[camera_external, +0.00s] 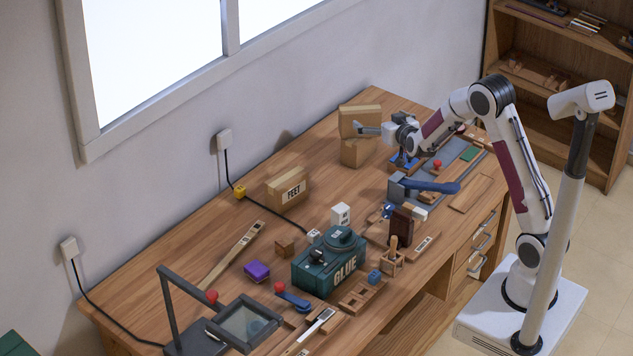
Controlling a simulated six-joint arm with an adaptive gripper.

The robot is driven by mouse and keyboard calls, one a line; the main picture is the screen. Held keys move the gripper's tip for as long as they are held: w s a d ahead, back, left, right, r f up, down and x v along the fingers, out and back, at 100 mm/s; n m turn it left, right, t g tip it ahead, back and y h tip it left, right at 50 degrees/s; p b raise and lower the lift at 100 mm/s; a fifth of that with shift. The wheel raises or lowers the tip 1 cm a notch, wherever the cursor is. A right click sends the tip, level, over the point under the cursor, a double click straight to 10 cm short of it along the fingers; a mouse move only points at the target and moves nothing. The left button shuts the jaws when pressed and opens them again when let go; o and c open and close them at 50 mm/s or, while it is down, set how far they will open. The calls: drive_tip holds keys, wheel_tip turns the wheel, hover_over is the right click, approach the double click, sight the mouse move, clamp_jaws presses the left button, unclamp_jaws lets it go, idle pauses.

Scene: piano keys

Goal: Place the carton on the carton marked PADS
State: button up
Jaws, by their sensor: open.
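A brown carton (357,115) sits on top of another brown carton (352,155) at the far end of the bench. The upper one looks slightly turned and overhangs the lower one. No PADS marking is readable on either from this side. My gripper (363,130) is open, reaching in from the right, with its fingers at the right side of the upper carton. I cannot tell whether they touch it. A separate carton marked FEET (289,187) stands nearer the middle of the bench.
A green GLUE box (330,265), a blue-handled tool (425,186) and several small wooden parts crowd the front and right of the bench (215,238). Bare wood lies between FEET and the stack.

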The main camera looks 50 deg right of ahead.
drive_tip(key=s+a+r+n+g+y, duration=0.1)
drive_tip(key=s+a+r+n+y, duration=0.15)
drive_tip(key=s+a+r, duration=0.4)
drive_tip(key=s+a+r+n+g+y, duration=0.1)
drive_tip(key=s+a+r+y, duration=0.3)
drive_tip(key=s+a, duration=0.5)
drive_tip(key=s+a+f+n+g, duration=0.1)
drive_tip(key=s+a+g, duration=0.1)
drive_tip(key=s, duration=1.2)
drive_tip(key=s+a+f+n+g, duration=0.1)
drive_tip(key=s+a+g, duration=0.2)
drive_tip(key=s, duration=1.1)
drive_tip(key=shift+s+a+f+y, duration=0.25)
drive_tip(key=shift+a+y, duration=0.1)
drive_tip(key=shift+a, duration=0.55)
